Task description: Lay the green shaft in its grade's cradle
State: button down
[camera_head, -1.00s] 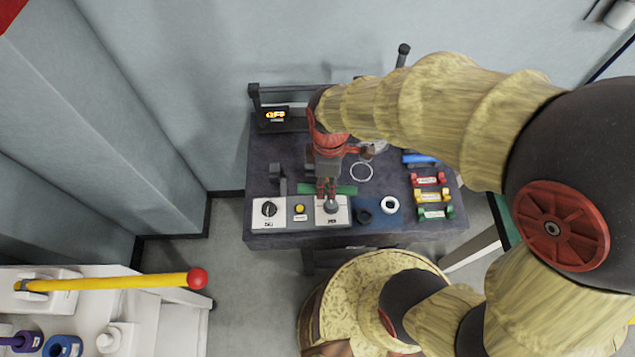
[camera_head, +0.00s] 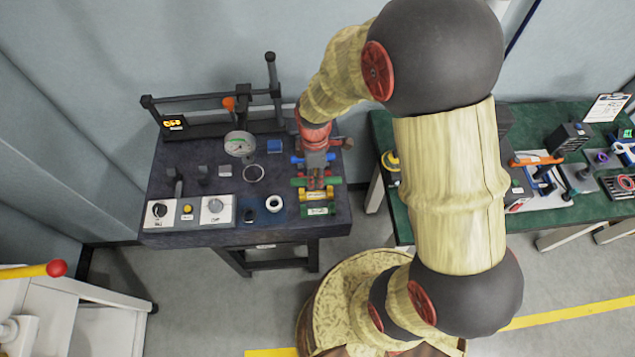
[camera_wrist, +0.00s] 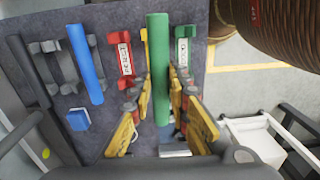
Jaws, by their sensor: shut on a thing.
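My gripper (camera_wrist: 160,84) is shut on the green shaft (camera_wrist: 158,45), which runs lengthwise between the fingers. In the wrist view the shaft covers most of the yellow cradle (camera_wrist: 144,36) and appears to be above it. The red cradle (camera_wrist: 124,58) is left of the shaft, and the green cradle (camera_wrist: 183,52) is close on its right. In the head view my gripper (camera_head: 315,172) is over the cradle row, with the green shaft (camera_head: 299,182) partly hidden behind it. The green cradle (camera_head: 318,210) is nearest the table's front edge and looks empty.
A blue shaft (camera_wrist: 85,64) lies left of the red cradle. The dark table (camera_head: 190,237) also holds a dial gauge (camera_head: 239,143), a metal ring (camera_head: 253,173), a white ring (camera_head: 274,203) and switch panels (camera_head: 161,214). A green table (camera_head: 405,228) stands to the right.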

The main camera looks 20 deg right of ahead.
jog(key=shift+w+d, duration=0.3)
jog(key=shift+w+a+f, duration=0.1)
jog(key=shift+a+f, duration=0.15)
jog(key=shift+f, duration=0.05)
jog(key=shift+d+f+b, duration=0.15)
jog(key=shift+f+b, duration=0.45)
jog(key=shift+b, duration=0.15)
jog(key=shift+f+b, duration=1.5)
jog(key=shift+f, duration=0.75)
jog(key=shift+f+b, duration=0.3)
jog(key=shift+f, duration=0.25)
jog(key=c, duration=1.6)
grip_release()
jog(key=shift+r, duration=0.1)
jog(key=r, duration=1.1)
jog(key=shift+w+r, duration=0.2)
jog(key=shift+r, duration=0.2)
